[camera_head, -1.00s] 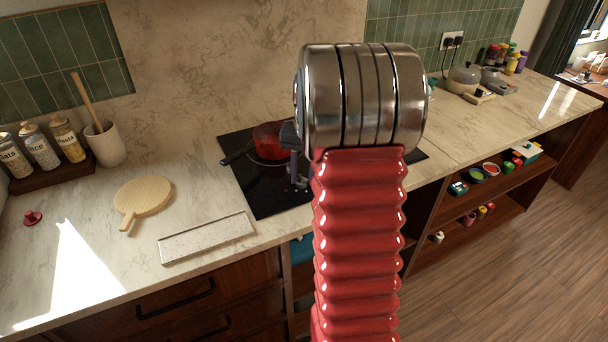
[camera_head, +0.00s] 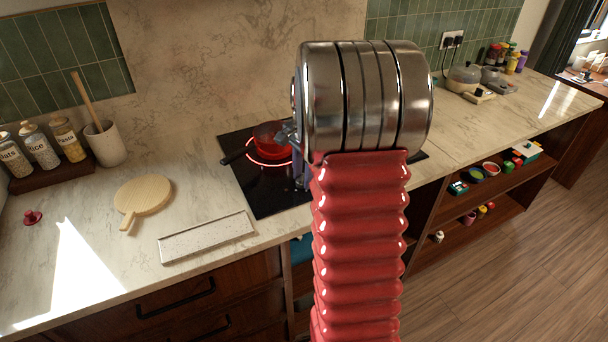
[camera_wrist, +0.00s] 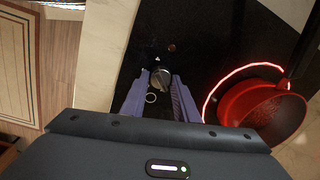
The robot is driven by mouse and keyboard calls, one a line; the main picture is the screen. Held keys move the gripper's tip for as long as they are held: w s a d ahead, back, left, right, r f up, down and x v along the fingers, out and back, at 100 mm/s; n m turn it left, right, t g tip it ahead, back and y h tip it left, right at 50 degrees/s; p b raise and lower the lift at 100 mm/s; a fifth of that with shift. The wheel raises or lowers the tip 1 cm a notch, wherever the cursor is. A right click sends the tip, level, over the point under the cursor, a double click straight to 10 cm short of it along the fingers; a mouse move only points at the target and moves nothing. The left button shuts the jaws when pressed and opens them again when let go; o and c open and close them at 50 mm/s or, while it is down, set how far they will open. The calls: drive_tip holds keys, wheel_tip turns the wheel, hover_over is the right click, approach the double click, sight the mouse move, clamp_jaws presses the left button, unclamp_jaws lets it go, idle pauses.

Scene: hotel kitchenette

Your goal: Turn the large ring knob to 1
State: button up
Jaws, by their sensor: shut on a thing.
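The knob (camera_wrist: 160,78), dark with a silvery face, sits on the black glass hob (camera_wrist: 205,45) in the wrist view. My gripper (camera_wrist: 159,82) has its two purple fingers on either side of the knob and is shut on it. A white triangle mark lies just beyond the knob, and a small white ring mark lies on the near side between the fingers. The large ring (camera_wrist: 207,100) glows red around a red pan (camera_wrist: 262,112). In the head view my arm hides the knob and most of my gripper; the hob (camera_head: 265,200) shows beside it.
The pan's dark handle (camera_head: 236,152) points left in the head view. A speckled tray (camera_head: 207,238) and a round wooden board (camera_head: 143,198) lie left of the hob. A utensil pot (camera_head: 105,145) and jars stand farther left. The counter right of the hob is mostly clear.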

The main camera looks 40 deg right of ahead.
drive_tip(key=shift+m, duration=1.7)
drive_tip(key=o, duration=0.8)
drive_tip(key=shift+r, duration=0.15)
drive_tip(key=r, duration=0.9)
drive_tip(key=s+r, duration=0.1)
drive_tip(key=r, duration=0.3)
drive_tip(key=shift+a+r, duration=0.2)
drive_tip(key=shift+r, duration=0.05)
